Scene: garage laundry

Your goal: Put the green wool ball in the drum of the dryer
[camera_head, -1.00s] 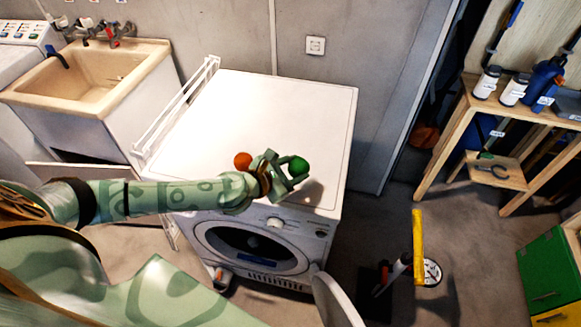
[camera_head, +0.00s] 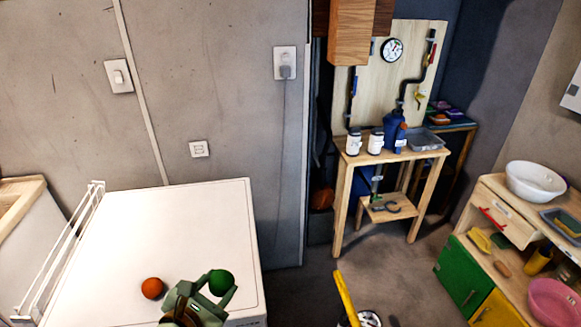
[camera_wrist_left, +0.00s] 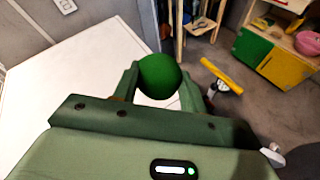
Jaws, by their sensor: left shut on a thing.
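The green wool ball (camera_head: 221,282) is between the fingers of my left gripper (camera_head: 212,290), which is shut on it. In the left wrist view the ball (camera_wrist_left: 160,76) sits between the two fingertips. The gripper and ball are over the white top of the dryer (camera_head: 170,225), toward its front right part. The dryer's front, door and drum are out of the head view now. My right gripper is not in view.
An orange ball (camera_head: 152,288) lies on the dryer top, left of my gripper. A white rack (camera_head: 72,250) stands along the dryer's left side. A wooden workbench (camera_head: 390,157) with bottles is at the back. A yellow-handled thing (camera_head: 346,298) stands on the floor to the right.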

